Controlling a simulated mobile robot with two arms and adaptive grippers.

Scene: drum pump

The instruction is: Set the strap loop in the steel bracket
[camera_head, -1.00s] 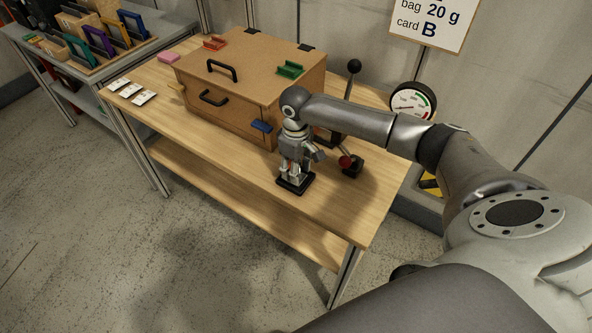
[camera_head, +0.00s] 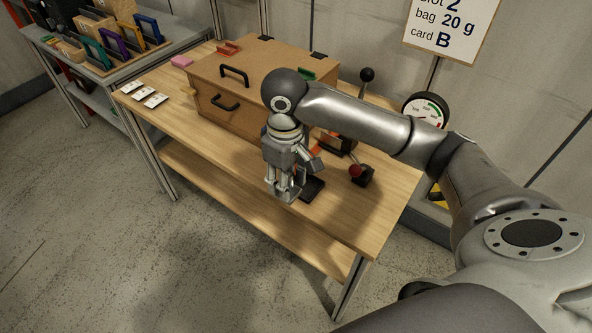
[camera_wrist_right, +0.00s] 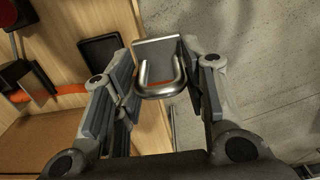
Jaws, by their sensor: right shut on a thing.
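My right gripper (camera_head: 284,188) is shut on a steel bracket (camera_wrist_right: 158,78), a flat plate with a bent round bar, in the right wrist view. The bracket is held between the fingers, above the table's front edge. A black square pad (camera_head: 313,187) on the table is empty, just right of the gripper. My left gripper is out of view.
A cardboard-brown box (camera_head: 215,72) with black handles stands behind my gripper. A red-knobbed lever (camera_head: 356,171), a tall black-knobbed lever (camera_head: 367,75) and a gauge (camera_head: 428,109) are to the right. White cards (camera_head: 143,94) lie at the table's left end. The front left tabletop is clear.

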